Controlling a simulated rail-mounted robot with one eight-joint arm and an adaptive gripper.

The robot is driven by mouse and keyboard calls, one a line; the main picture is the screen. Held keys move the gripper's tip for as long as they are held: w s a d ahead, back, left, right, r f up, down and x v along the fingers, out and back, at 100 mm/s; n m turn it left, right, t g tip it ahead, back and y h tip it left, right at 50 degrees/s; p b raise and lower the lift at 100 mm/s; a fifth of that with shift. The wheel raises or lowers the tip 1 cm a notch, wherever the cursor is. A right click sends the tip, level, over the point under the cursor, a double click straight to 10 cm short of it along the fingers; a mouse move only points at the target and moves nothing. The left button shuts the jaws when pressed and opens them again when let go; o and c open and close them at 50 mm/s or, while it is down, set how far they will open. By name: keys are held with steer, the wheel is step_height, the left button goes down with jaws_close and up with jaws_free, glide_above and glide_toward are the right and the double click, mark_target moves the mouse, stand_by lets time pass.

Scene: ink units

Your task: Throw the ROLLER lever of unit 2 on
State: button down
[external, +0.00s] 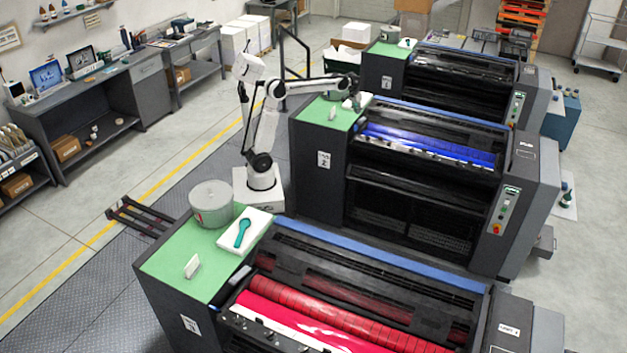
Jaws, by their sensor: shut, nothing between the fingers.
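Unit 2 (322,185) is the dark press in the middle, with a "2" label on its side and blue ink on its rollers (420,143). My arm reaches over its green top (318,113) from the left. My gripper (352,101) is shut and empty, near the far right corner of that green top. It is small in the picture, and I cannot tell whether it touches anything. The ROLLER lever cannot be made out, and neither can its position. A control panel (504,210) with several buttons is on the unit's right end.
A nearer press with red rollers (330,310) carries a grey can (211,203) and a white tray (232,243) with a teal tool. Another press (440,75) stands behind unit 2. A workbench (95,85) lines the left wall. Floor between bench and presses is mostly clear.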

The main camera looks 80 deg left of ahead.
steer(key=w+a+f+n+g, duration=0.1)
steer(key=w+a+f, duration=0.15)
steer(key=a, duration=0.25)
steer(key=w+a+f+n, duration=0.1)
steer(key=w+a+f, duration=0.1)
steer(key=w+a, duration=0.3)
steer(key=n+g+h+p, duration=0.1)
steer(key=n+g+p, duration=0.1)
glide_above(358, 122)
steer(key=d, duration=0.2)
step_height(358, 122, down, 8)
steer(key=shift+s, duration=0.35)
steer(key=f, duration=0.9)
steer(key=shift+s+d+f+p, duration=0.2)
steer(key=shift+f+p, duration=0.1)
steer(key=shift+f, duration=0.1)
